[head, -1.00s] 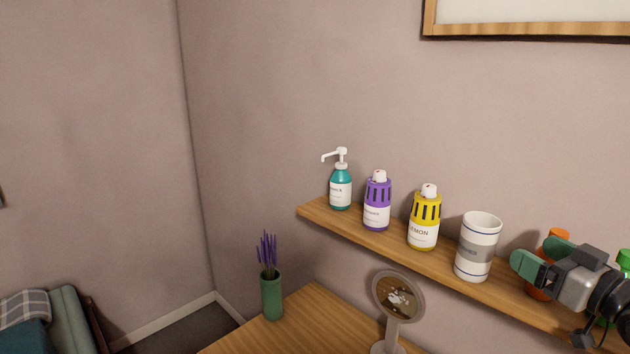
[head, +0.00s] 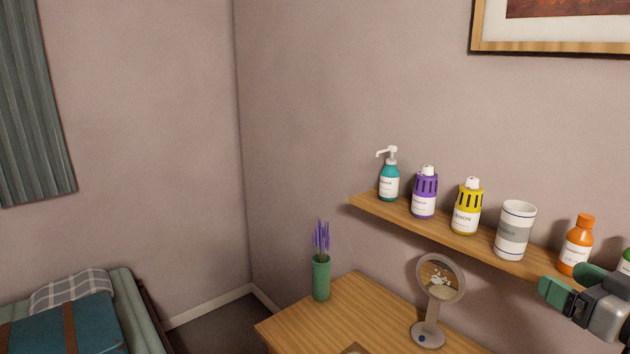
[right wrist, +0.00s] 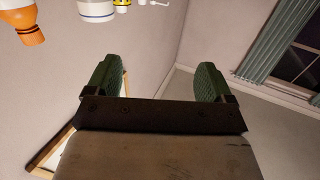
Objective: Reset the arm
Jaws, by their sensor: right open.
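My right gripper (head: 568,287) is at the lower right of the head view, in front of the wall shelf and just below the orange bottle (head: 576,245). In the right wrist view its two green fingers (right wrist: 154,85) stand wide apart with nothing between them. The orange bottle also shows at the top left of the right wrist view (right wrist: 22,20), apart from the fingers. My left gripper is not in view.
The wooden shelf (head: 452,238) holds a teal pump bottle (head: 389,183), a purple bottle (head: 424,193), a yellow bottle (head: 466,208) and a white cup (head: 514,231). Below, the wooden table (head: 310,323) bears a round mirror (head: 440,280) and a green vase (head: 320,278).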

